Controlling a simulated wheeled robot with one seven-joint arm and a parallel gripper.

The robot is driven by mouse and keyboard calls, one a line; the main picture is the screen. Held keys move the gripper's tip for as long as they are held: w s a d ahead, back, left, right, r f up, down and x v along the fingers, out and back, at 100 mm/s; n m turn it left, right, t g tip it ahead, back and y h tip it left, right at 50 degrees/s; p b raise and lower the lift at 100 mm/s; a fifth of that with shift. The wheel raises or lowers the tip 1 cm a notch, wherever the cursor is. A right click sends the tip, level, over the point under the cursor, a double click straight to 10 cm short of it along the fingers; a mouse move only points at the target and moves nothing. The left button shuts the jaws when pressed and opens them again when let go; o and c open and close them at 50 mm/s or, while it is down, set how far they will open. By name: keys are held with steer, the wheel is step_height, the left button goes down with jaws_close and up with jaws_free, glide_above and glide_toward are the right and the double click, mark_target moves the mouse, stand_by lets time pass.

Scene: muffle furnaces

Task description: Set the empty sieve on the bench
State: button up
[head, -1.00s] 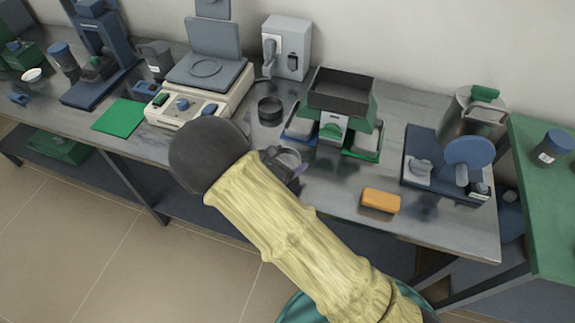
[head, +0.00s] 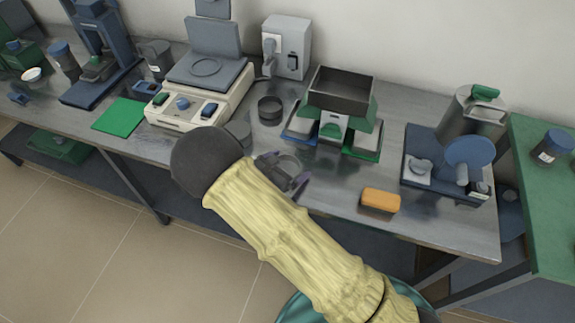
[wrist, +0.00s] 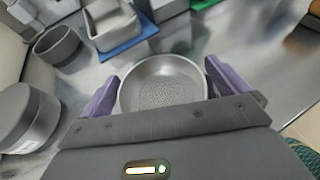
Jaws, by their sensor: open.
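The sieve is a round, light grey metal dish with a perforated bottom, and it is empty. In the wrist view the sieve (wrist: 163,88) lies between the two purple fingers of my gripper (wrist: 162,82). The fingers stand apart on either side of it, with narrow gaps at the rim, so my gripper is open around it. In the head view the sieve (head: 288,165) shows partly behind my gripper (head: 283,178), over the front of the grey bench (head: 335,185). It looks level and seems to rest on the bench top, though its underside is hidden.
Two dark round containers (head: 270,110) (head: 238,131) stand left of the sieve. A green device with a grey hopper (head: 342,90) and trays stands behind right. An orange block (head: 380,200) lies to the right. A cream balance-like device (head: 200,95) stands at left.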

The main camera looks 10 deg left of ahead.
steer(key=b+v, duration=0.1)
steer(key=v, duration=1.1)
stand_by(0.5)
steer(key=d+m+g, duration=0.1)
steer(key=d, duration=0.1)
steer(key=w+d+r+m+g+h, duration=0.1)
steer(key=d+m, duration=0.1)
steer(key=d, duration=0.1)
steer(key=w+d+m+g, duration=0.1)
steer(key=d+g, duration=0.1)
steer(key=d, duration=0.1)
steer(key=shift+r+m+h, duration=0.15)
steer(key=shift+m+h, duration=0.15)
steer(key=shift+h, duration=0.1)
steer(key=s+d+r+m+g+y, duration=0.2)
steer(key=d+r+m+y, duration=0.2)
steer(key=d+m, duration=0.8)
steer(key=s+d+r+m+g+y, duration=0.3)
steer(key=d+r+m, duration=0.2)
steer(key=d+m, duration=0.8)
steer(key=shift+s+d+r+m+y, duration=0.2)
steer(key=shift+d+m+y, duration=0.1)
steer(key=shift+m+y, duration=0.15)
steer(key=shift+w, duration=0.1)
